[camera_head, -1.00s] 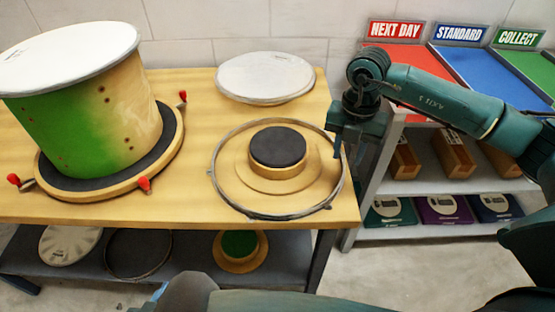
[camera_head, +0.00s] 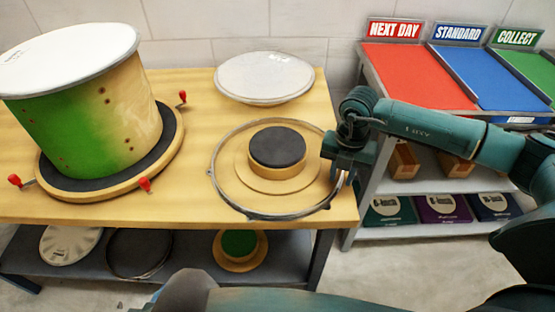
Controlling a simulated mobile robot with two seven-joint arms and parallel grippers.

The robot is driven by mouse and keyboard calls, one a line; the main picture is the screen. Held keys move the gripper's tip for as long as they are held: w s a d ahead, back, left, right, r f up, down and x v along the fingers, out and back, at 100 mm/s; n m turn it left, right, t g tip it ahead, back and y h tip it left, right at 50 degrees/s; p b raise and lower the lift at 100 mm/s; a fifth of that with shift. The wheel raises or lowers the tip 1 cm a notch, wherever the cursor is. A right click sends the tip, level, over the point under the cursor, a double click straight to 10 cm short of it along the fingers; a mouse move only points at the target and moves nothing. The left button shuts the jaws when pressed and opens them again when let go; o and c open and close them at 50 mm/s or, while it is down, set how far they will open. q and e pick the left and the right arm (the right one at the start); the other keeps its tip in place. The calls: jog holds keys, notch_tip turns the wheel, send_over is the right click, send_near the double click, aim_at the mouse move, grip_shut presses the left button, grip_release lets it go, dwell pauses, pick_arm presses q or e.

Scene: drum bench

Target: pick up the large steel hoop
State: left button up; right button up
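The large steel hoop (camera_head: 232,207) is a thin grey ring lying flat on the wooden bench. It surrounds a round wooden stand with a dark pad (camera_head: 278,146) and is apart from it. My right gripper (camera_head: 342,177) points down at the hoop's right edge, with its fingertips at the height of the rim. The gripper body hides part of that edge. I cannot tell whether the fingers are closed on the rim. My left gripper is not in view.
A green and yellow drum shell (camera_head: 95,120) stands on a round base with red-knobbed clamps at left. A white drumhead (camera_head: 265,77) lies behind the hoop. A rack with coloured trays (camera_head: 415,75) stands right of the bench (camera_head: 190,205). A lower shelf holds another dark hoop (camera_head: 140,253).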

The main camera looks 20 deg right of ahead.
grip_shut()
jog(key=shift+r, duration=0.1)
dwell(0.3)
